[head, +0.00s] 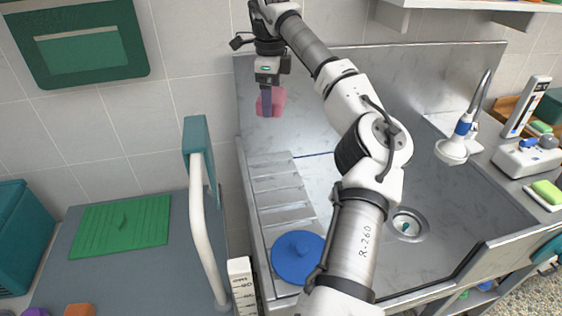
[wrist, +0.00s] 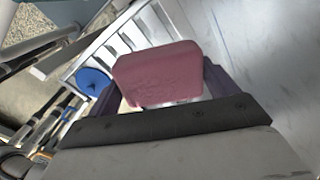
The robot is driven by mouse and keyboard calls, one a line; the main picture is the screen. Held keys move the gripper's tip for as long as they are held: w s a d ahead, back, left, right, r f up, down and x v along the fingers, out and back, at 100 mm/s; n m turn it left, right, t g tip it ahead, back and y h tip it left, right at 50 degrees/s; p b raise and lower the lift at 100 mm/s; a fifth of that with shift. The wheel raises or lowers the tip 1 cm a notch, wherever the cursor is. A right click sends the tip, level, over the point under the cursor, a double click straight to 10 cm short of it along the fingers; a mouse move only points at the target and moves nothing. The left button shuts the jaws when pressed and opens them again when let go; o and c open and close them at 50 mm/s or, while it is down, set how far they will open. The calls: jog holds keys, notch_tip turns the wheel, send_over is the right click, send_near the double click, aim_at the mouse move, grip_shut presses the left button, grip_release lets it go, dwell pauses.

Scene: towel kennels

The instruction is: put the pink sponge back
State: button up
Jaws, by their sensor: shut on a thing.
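The pink sponge (head: 276,101) is held in my gripper (head: 268,104) in the head view. It is high up, in front of the steel splashback at the back left of the sink. The wrist view shows the pink sponge (wrist: 158,74) large between the two purple fingers of my gripper (wrist: 160,88). My gripper is shut on it. The sponge appears clear of the steel surface below. My arm hides part of the sink in the head view.
A ribbed drainboard (head: 282,190) lies below, with a round blue lid (head: 297,257) at its front. A green sponge (head: 547,191) lies on a white dish at right. A white shower head (head: 452,150) overhangs the sink. A white rail (head: 203,230) stands left.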

aim_at(273, 169)
jog(key=shift+w+d+f, duration=0.1)
jog(key=shift+f, duration=0.1)
notch_tip(273, 169, down, 20)
jog(key=p, duration=0.4)
jog(key=shift+r+p, duration=0.25)
jog(key=shift+p, duration=0.15)
jog(key=shift+f, duration=0.1)
jog(key=o, duration=0.5)
jog(key=shift+f, duration=0.1)
jog(key=o, duration=0.3)
notch_tip(273, 169, up, 12)
jog(key=b, duration=0.4)
jog(key=shift+r, duration=0.25)
